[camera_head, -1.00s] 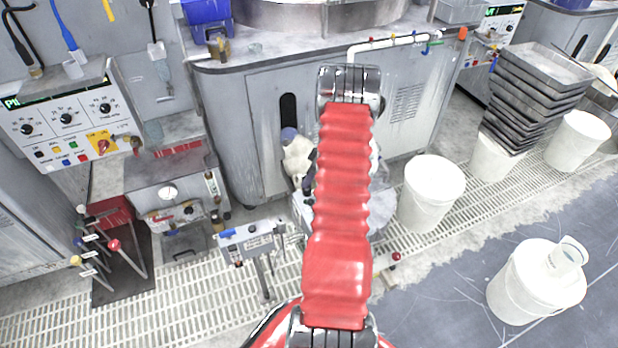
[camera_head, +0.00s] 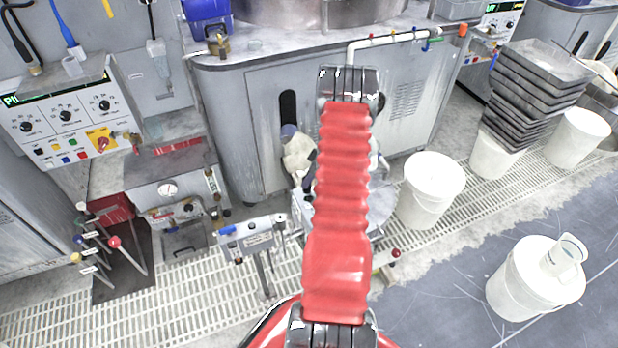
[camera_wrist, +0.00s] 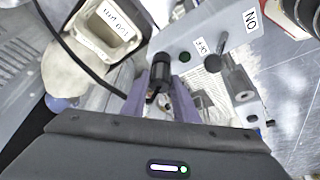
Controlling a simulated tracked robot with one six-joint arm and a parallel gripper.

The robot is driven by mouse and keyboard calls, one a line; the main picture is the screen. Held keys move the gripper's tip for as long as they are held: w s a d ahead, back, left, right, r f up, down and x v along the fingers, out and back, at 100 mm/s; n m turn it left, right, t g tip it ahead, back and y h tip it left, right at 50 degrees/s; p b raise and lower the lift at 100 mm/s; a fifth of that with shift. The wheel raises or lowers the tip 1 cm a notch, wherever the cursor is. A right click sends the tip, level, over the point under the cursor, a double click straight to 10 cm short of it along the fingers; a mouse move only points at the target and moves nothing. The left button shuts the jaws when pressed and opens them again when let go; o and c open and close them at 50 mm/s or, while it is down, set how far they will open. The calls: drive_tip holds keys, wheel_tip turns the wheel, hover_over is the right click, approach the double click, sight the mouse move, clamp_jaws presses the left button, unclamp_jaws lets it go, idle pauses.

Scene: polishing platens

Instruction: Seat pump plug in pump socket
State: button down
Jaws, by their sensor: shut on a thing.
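My gripper (camera_wrist: 160,92) shows in the wrist view, with its two purple fingers closed around a black cylindrical plug (camera_wrist: 161,68). The plug stands out beyond the fingertips, over a light metal panel (camera_wrist: 178,28). A small dark green round fitting (camera_wrist: 184,57) is on the panel just right of the plug. I cannot tell for sure which fitting is the pump socket, or whether the plug touches the panel.
A black-knobbed switch lever (camera_wrist: 213,62) stands right of the plug, between OFF and ON labels. A black cable (camera_wrist: 75,52) crosses the left side. White buckets (camera_head: 432,188) stand right of my arm; a small stand (camera_head: 252,238) is left.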

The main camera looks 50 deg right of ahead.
drive_tip(key=shift+f, duration=0.25)
drive_tip(key=c, duration=1.3)
unclamp_jaws()
drive_tip(key=shift+c, duration=0.2)
drive_tip(key=shift+s+r, duration=0.1)
drive_tip(key=shift+r, duration=0.05)
drive_tip(key=v, duration=1.3)
drive_tip(key=shift+r, duration=0.2)
